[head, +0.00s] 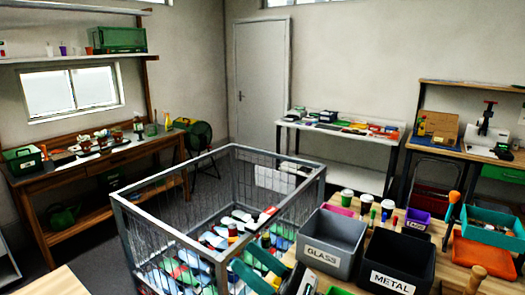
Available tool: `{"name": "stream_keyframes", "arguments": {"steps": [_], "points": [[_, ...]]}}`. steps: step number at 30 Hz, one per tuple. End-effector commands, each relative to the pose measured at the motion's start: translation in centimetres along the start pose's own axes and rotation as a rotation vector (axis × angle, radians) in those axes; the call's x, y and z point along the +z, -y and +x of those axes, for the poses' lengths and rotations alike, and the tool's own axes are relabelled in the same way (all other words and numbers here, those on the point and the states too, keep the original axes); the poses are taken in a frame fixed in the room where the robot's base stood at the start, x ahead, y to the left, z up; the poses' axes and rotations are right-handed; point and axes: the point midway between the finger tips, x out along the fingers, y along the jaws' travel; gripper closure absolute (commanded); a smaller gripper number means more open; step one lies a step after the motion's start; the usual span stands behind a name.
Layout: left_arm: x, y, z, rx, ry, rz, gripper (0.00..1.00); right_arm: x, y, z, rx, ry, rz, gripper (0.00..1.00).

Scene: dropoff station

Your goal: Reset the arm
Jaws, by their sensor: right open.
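My right gripper (243,256) is low in the middle of the head view. Its two green fingers are spread apart and point up and to the left, with nothing seen between them. It appears over the near right side of the wire cage bin (172,232), in front of the bottles inside; I cannot tell its height above them. The dark gripper body is at the bottom edge, left of the grey GLASS bin. The rest of my right arm is mostly out of view. My left gripper is not in view.
The grey GLASS bin (329,248) and black METAL bin (397,264) stand on the wooden table at the right, close to my gripper. Cups (346,198), a teal tray (492,228) and tools are around them. Benches line the walls; floor shows left of the cage.

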Motion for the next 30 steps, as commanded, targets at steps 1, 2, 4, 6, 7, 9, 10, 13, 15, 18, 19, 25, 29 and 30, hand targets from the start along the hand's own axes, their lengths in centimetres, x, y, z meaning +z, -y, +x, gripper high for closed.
{"name": "stream_keyframes", "arguments": {"steps": [1,2,4,6,7,9,10,13,15,18,19,25,29,30], "points": [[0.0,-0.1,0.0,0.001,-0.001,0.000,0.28,-0.8,-1.9,-1.6,0.146,-0.089,0.193,0.55],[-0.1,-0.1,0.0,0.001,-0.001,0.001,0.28,-1.2,-3.2,-2.6,0.231,-0.144,0.308,0.55],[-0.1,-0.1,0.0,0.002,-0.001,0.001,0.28,-1.4,-6.1,-5.8,0.430,-0.275,0.575,0.55],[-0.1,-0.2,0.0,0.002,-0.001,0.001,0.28,-0.5,-8.6,-9.9,0.628,-0.414,0.834,0.55],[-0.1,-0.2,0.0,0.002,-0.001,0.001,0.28,0.2,-9.5,-11.9,0.713,-0.476,0.941,0.55],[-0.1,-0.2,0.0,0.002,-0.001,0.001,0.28,2.3,-10.7,-16.7,0.912,-0.625,1.178,0.55],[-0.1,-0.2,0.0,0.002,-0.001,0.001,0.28,3.4,-10.8,-18.7,0.995,-0.690,1.272,0.55],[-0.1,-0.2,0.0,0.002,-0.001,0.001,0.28,7.0,-9.9,-25.1,1.257,-0.901,1.531,0.55],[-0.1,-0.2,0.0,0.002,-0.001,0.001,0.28,9.2,-8.4,-28.6,1.415,-1.031,1.660,0.55],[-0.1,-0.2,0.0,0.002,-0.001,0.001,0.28,11.5,-5.9,-32.4,1.602,-1.187,1.781,0.55],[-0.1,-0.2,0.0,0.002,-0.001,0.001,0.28,12.1,-5.1,-33.3,1.651,-1.228,1.806,0.55],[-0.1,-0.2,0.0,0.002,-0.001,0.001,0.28,14.6,0.1,-38.0,1.940,-1.468,1.908,0.55],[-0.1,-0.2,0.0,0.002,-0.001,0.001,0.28,15.6,3.6,-40.2,-1.936,1.473,-1.765,0.55],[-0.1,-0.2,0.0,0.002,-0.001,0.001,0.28,15.8,4.8,-40.8,-1.919,1.458,-1.704,0.55]]}}
